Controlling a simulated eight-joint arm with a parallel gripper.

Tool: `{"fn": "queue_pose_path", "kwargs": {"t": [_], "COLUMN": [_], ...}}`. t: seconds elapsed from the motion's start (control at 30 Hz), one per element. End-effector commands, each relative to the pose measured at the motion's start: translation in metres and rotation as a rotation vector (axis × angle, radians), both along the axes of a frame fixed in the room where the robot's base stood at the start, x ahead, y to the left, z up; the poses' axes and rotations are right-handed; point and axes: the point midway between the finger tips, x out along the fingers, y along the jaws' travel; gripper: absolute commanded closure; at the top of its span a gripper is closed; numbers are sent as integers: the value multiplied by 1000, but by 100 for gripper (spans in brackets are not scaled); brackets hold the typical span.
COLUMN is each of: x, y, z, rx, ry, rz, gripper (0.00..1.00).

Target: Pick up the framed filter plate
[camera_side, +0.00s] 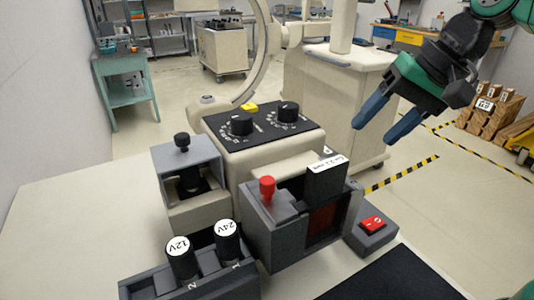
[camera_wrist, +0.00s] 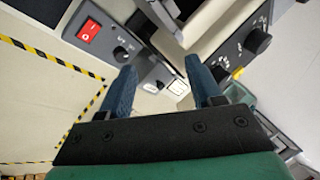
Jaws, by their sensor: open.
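The framed filter plate (camera_side: 326,182) is a dark upright plate with a white label along its top edge. In the side view it stands in the slot of a grey box (camera_side: 285,240), its upper part above the box and its lower part hidden. My gripper (camera_side: 377,129) is open and empty, above and to the right of the plate, clearly apart from it. In the wrist view my gripper (camera_wrist: 160,67) shows two blue fingers spread apart. I cannot surely make out the plate there.
A red knob (camera_side: 267,189) stands on the box beside the plate. A red rocker switch (camera_side: 372,223) lies to the right. A black dial panel (camera_side: 262,130) is behind, and two capped cylinders, 12V (camera_side: 181,257) and 24V (camera_side: 227,242), stand in front left. The air around my gripper is free.

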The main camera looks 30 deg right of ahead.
Motion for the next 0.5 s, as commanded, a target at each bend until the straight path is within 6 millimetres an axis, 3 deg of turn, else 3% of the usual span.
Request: {"fn": "queue_pose_path", "kwargs": {"t": [0.27, 0.5], "x": [0, -9], "y": [34, 43], "z": [-4, 26], "rx": [583, 1075], "ry": [437, 1051], "rz": [-366, -539], "gripper": [42, 42]}}
